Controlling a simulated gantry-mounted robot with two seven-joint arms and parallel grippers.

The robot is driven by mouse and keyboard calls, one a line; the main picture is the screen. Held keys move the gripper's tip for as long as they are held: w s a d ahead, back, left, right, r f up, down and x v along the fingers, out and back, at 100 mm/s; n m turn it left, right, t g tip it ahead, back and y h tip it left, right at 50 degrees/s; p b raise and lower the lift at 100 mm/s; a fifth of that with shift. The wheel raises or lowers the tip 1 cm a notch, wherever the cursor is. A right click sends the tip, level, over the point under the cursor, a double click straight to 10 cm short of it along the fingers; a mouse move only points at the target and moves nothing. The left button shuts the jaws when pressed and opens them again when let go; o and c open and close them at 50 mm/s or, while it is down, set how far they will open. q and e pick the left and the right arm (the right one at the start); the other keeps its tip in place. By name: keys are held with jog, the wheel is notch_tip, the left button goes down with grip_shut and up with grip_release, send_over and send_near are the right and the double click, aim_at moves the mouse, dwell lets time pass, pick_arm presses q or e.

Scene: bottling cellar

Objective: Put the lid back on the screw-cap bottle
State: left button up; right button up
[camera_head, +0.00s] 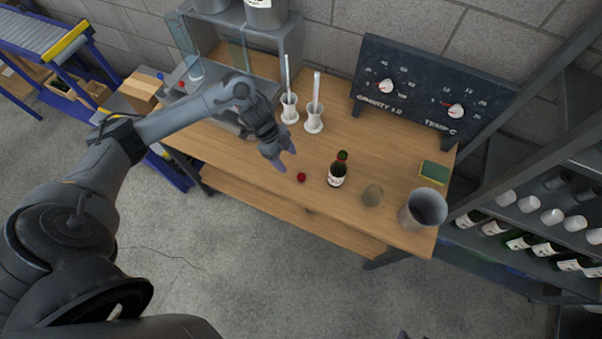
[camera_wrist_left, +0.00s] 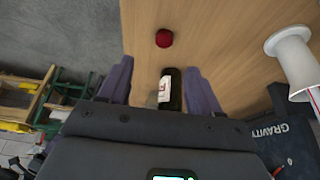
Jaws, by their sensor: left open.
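The screw-cap bottle (camera_head: 337,175) is dark green with a white label and a reddish band at the neck. It stands upright on the wooden bench and shows partly in the left wrist view (camera_wrist_left: 173,88). A small round red lid (camera_head: 301,177) lies on the bench left of the bottle; it also shows in the left wrist view (camera_wrist_left: 164,38). My left gripper (camera_head: 286,159) is open and empty, above the bench, up and left of the lid. Its purple fingers show in the left wrist view (camera_wrist_left: 158,66). Only a purple tip, apparently my right gripper, shows at the bottom edge.
A green-yellow sponge (camera_head: 434,173) lies near the dial panel (camera_head: 427,92). Two white cylinders on bases (camera_head: 314,117) stand behind the gripper. The front left of the bench is clear.

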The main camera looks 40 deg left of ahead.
pick_arm(q)
send_near(301, 176)
jog(key=shift+s+d+f, duration=0.15)
jog(key=shift+d+f, duration=0.15)
jog(key=shift+f, duration=0.3)
jog(key=shift+s+d+f, duration=0.15)
jog(key=shift+d+f, duration=0.15)
jog(key=shift+f, duration=0.3)
jog(key=shift+f+b, duration=0.15)
jog(key=shift+b, duration=0.15)
jog(key=shift+w+d+f, duration=0.1)
jog(key=shift+w+f, duration=0.05)
jog(key=shift+f, duration=0.1)
jog(key=x, duration=0.4)
jog(key=shift+w, duration=0.3)
jog(key=shift+f+b, duration=0.3)
jog(key=shift+c, duration=0.3)
